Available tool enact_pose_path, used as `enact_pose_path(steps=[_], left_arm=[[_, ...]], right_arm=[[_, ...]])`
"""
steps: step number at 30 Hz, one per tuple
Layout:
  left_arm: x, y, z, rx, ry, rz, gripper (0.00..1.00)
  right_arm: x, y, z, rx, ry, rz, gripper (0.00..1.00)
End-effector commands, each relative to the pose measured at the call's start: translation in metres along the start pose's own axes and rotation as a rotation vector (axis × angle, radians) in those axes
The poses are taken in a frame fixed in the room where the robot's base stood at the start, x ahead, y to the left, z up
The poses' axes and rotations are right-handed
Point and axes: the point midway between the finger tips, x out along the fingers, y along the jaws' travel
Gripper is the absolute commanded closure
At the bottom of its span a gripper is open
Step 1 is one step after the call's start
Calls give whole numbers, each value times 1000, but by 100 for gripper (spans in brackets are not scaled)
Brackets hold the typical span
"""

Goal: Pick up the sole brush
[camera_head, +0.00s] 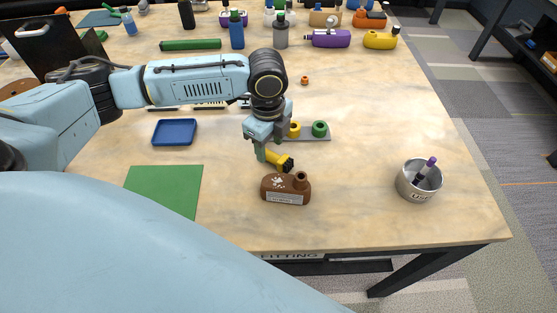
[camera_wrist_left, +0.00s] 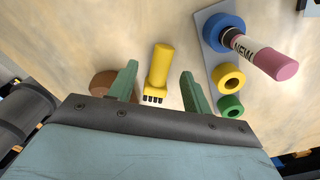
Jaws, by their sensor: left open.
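The sole brush (camera_head: 275,158), yellow with dark bristles, is on the table just behind a brown bottle (camera_head: 285,189). My left gripper (camera_head: 268,147) is directly above it, pointing down and partly hiding it. In the left wrist view the brush's yellow handle (camera_wrist_left: 160,66) and dark bristles show between the two green fingers of the left gripper (camera_wrist_left: 158,85). The fingers are apart, with a gap on each side of the brush. Whether they reach down to its height I cannot tell. My right gripper is not in view.
A grey holder (camera_head: 323,138) with yellow and green rings stands close behind the gripper. A metal cup (camera_head: 406,187) holding a purple-ended item is at the right. A blue tray (camera_head: 174,121) and green mat (camera_head: 150,188) lie left. Several bottles line the back. The right middle is clear.

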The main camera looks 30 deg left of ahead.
Motion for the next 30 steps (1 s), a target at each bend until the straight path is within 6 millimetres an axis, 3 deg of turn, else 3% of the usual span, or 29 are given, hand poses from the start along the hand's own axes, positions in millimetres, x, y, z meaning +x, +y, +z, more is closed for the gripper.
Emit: enact_pose_path(steps=[3, 6, 14, 26, 30], left_arm=[[21, 0, 0, -1, -1, 3, 51], [29, 0, 1, -1, -1, 1, 51], [32, 0, 0, 0, 0, -1, 51], [31, 0, 0, 0, -1, -1, 100], [31, 0, 0, 0, -1, -1, 100]], right_arm=[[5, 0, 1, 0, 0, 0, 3], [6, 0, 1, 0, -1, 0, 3], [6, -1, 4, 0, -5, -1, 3], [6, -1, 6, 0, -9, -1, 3], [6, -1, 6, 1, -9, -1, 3]])
